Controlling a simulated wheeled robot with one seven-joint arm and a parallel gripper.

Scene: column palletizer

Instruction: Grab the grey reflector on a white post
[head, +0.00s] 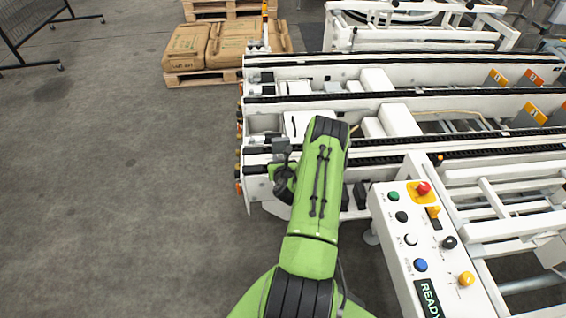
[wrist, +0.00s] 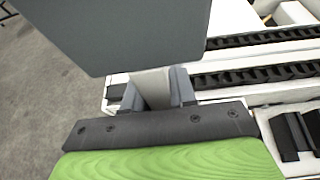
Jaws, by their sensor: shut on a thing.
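The grey reflector (wrist: 120,35) is a large flat dark-grey plate that fills the upper left and middle of the wrist view. Its white post (wrist: 152,88) runs down from it, between the two grey fingers of my gripper (wrist: 157,90). The fingers are shut on the post, just below the plate. The lower end of the post is hidden by my gripper body. In the head view my green arm reaches over the near left end of the conveyor, and I cannot clearly make out the reflector or the fingers there.
A white conveyor frame (head: 340,88) with black chains lies ahead and right. A control panel (head: 418,245) with coloured buttons stands close on the right. Sacks (head: 232,45) on a pallet stand at the back. The grey floor on the left is clear up to a mesh fence (head: 35,22).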

